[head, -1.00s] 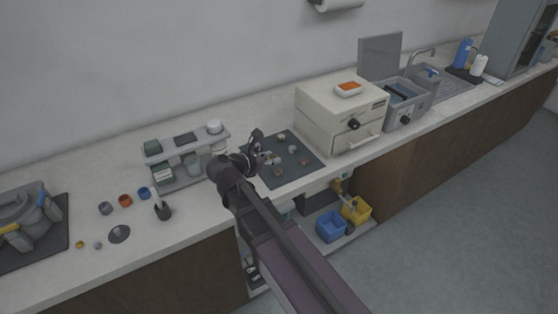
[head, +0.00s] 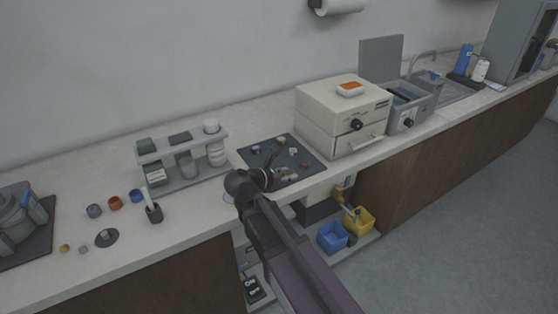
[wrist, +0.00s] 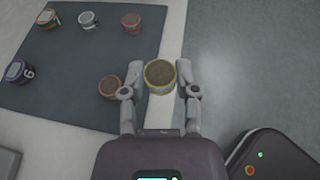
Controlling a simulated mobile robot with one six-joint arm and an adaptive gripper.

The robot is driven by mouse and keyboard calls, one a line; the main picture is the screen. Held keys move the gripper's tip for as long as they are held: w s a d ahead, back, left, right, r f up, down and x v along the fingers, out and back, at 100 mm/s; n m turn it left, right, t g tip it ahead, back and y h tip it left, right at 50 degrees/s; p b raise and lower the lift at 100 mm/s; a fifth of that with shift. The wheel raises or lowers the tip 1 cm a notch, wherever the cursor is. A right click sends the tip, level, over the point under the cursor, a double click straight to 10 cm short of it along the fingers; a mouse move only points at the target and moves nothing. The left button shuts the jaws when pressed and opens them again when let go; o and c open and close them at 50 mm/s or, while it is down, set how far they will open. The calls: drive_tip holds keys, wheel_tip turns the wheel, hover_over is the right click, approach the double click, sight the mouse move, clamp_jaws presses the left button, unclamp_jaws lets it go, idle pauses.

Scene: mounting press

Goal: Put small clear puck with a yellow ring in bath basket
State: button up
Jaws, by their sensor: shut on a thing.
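The small puck with a yellow ring (wrist: 159,75) sits between the two fingers of my gripper (wrist: 160,88) in the wrist view. The fingers are shut on its sides, and its brown top faces the camera. In the head view my gripper (head: 277,174) is over the front part of the dark mat (head: 310,171); the puck is too small there to tell apart. The grey bath (head: 408,112) stands right of the cream oven, with its top open. A dark basket (head: 400,92) seems to sit inside it, mostly hidden by the walls.
Several other pucks lie on the mat, one with an orange ring (wrist: 110,86) close left of my gripper. The cream oven (head: 342,115) stands between the mat and the bath. A grey rack (head: 183,160) is left of the mat. The counter's front edge is near.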

drive_tip(key=w+a, duration=0.1)
drive_tip(key=w, duration=0.3)
drive_tip(key=w+a+f+b, duration=0.1)
drive_tip(key=w, duration=0.4)
drive_tip(key=w+a, duration=0.1)
drive_tip(key=w, duration=0.4)
drive_tip(key=shift+w+a+f, duration=0.15)
drive_tip(key=shift+f, duration=0.05)
drive_tip(key=shift+w+a, duration=0.15)
drive_tip(key=shift+w, duration=0.3)
drive_tip(key=shift+w+f+b, duration=0.2)
drive_tip(key=shift+w+b, duration=0.1)
drive_tip(key=shift+b, duration=0.1)
drive_tip(key=shift+s+f+b, duration=0.1)
drive_tip(key=shift+f+b, duration=1.5)
drive_tip(key=shift+f, duration=0.25)
drive_tip(key=o, duration=0.9)
drive_tip(key=shift+r, duration=0.1)
